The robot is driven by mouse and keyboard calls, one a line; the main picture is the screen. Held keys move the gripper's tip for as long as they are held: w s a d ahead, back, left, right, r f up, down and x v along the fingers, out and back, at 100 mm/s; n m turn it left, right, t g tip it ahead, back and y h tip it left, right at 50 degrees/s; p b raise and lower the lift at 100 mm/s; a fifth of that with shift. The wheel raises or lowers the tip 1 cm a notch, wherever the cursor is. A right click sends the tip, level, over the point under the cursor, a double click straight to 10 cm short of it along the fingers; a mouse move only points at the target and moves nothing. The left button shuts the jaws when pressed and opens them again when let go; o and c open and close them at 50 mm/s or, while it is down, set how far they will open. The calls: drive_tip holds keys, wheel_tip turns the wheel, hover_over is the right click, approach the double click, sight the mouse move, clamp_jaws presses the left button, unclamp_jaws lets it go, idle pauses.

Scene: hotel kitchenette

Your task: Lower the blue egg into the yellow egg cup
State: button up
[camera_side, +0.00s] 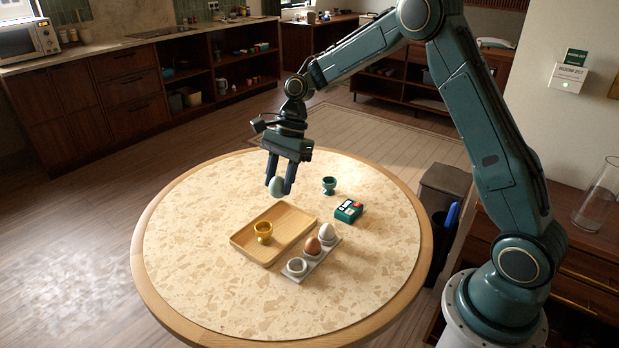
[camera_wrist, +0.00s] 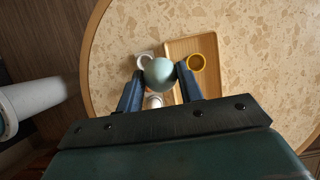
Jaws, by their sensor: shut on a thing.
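My gripper (camera_side: 280,188) is shut on the pale blue egg (camera_side: 276,186) and holds it in the air above the table. In the wrist view the blue egg (camera_wrist: 159,72) sits between the two fingertips of my gripper (camera_wrist: 160,75). The yellow egg cup (camera_side: 263,232) stands upright on the wooden tray (camera_side: 285,250) and looks empty. It also shows in the wrist view (camera_wrist: 196,63), to the right of the held egg. The egg is apart from the cup.
A pale egg holder (camera_side: 297,274) beside the tray has an empty ring, a brown egg (camera_side: 312,246) and a white egg (camera_side: 327,233). A green egg cup (camera_side: 329,185) and a green box (camera_side: 348,211) stand behind it. The round table's (camera_side: 190,270) left and front are clear.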

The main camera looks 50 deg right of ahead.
drive_tip(key=w+d+f, duration=0.2)
drive_tip(key=w+f, duration=0.5)
drive_tip(key=f, duration=0.2)
drive_tip(key=shift+w+f, duration=0.3)
drive_tip(key=shift+f, duration=0.1)
drive_tip(key=shift+a, duration=0.45)
drive_tip(key=shift+f, duration=0.15)
idle(0.7)
drive_tip(key=shift+f, duration=0.7)
drive_tip(key=shift+f, duration=2.2)
idle(2.5)
